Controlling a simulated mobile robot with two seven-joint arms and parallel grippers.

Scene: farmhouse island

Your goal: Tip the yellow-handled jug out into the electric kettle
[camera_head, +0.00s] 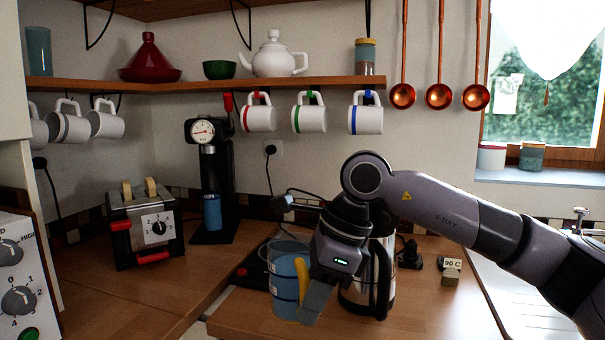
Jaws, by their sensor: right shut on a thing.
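The jug (284,287) is clear and bluish, with a yellow handle (301,272). It is at the front middle of the wooden counter and looks about upright. My right gripper (308,297) comes in from the right and is shut on the jug's yellow handle; the fingers partly hide it. I cannot tell whether the jug's bottom touches the counter. The electric kettle (352,297), steel with a black handle (383,280), stands just right of the jug, partly behind my gripper and wrist. Its top is hidden by my arm. My left gripper is not in view.
A "90 C" sign (452,264) sits right of the kettle, near the sink (515,295). Mugs (309,118) hang under the shelf (215,86). The left counter is mostly clear.

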